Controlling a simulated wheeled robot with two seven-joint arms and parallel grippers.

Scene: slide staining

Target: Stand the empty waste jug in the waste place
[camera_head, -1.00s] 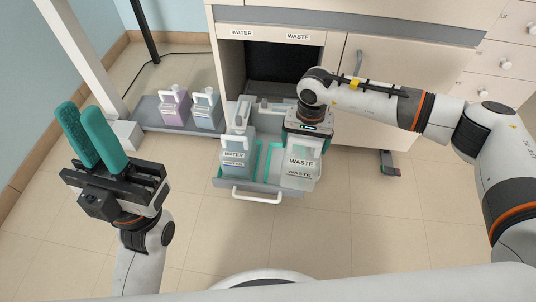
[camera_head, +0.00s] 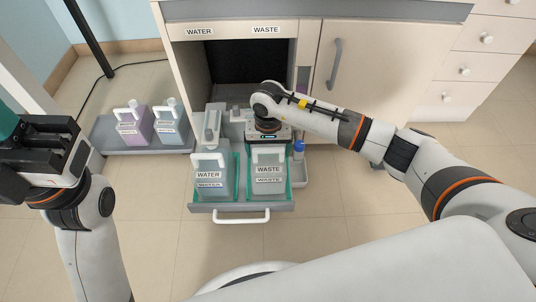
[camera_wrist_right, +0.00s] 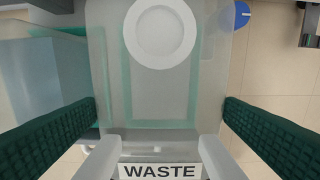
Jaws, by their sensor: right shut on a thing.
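The waste jug (camera_head: 268,180), pale grey and translucent with WASTE labels, is upright at the right half of the pulled-out drawer (camera_head: 241,206). Teal edging of the waste place (camera_head: 289,190) shows around its sides. I cannot tell whether its base rests on the drawer floor. My right gripper (camera_head: 268,147) is shut on the jug from above. In the right wrist view the jug's round white cap (camera_wrist_right: 160,32) and label lie between the dark green fingers. My left gripper (camera_head: 8,125) is at the left edge, its fingers mostly cut off.
The water jug (camera_head: 210,178) stands in the drawer's left half. A purple jug (camera_head: 130,125) and a blue-grey jug (camera_head: 170,124) stand on a low grey platform (camera_head: 112,145). Floor in front is clear.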

